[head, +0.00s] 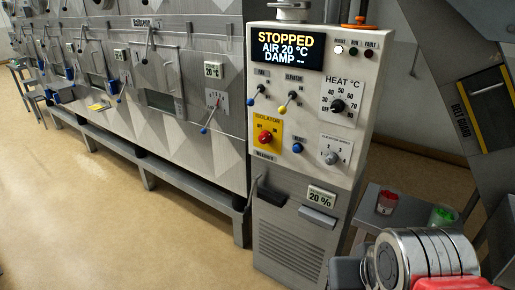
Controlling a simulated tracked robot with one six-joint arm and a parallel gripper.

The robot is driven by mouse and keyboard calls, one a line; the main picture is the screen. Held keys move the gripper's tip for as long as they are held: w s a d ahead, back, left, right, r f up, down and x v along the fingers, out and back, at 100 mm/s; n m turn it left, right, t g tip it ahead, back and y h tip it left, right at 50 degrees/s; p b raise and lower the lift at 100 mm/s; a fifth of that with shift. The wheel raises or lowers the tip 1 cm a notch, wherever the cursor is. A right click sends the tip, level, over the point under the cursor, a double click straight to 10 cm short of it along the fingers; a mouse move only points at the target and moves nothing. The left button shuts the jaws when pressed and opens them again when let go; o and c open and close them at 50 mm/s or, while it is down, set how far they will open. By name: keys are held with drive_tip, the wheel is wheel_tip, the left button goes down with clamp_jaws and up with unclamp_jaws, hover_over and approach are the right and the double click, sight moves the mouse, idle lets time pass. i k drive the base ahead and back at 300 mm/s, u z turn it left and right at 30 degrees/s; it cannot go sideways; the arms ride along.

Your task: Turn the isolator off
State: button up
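The isolator (265,137) is a red rotary knob on a yellow plate, low on the left of the control panel's face in the head view. The plate carries the word ISOLATOR and small position labels above the knob. I cannot tell for certain which label the knob points to. The panel's display (287,47) reads STOPPED, AIR 20 °C, DAMP. Part of my arm, silver and red, shows at the lower right, well apart from the isolator. My gripper's fingers are not visible.
Fan and elevator levers (288,101) sit above the isolator, a blue button (297,148) to its right. A heat dial (337,106) and a grey selector (331,158) are further right. A side table (407,207) holds red and green containers. Open floor (120,220) lies left.

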sight(266, 136)
drive_tip(key=u, duration=1.8)
drive_tip(key=i, duration=2.75)
